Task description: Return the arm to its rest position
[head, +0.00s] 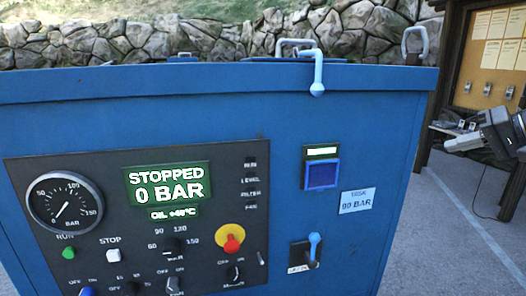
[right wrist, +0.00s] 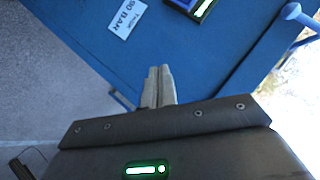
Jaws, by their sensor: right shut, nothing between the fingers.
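My right gripper (head: 456,143) is at the right edge of the head view, to the right of the blue machine (head: 330,110) and apart from it. In the right wrist view its two pale fingers (right wrist: 159,72) lie together, shut and empty. The rest of the right arm is mostly cut off by the picture's edge. My left gripper is not in view.
The machine's dark panel (head: 105,230) shows STOPPED and 0 BAR on a green screen (head: 168,187). A pale blue lever (head: 317,75) hangs over its top edge. A notice board (head: 490,60) stands behind right. Grey paved ground (head: 455,230) lies open right of the machine.

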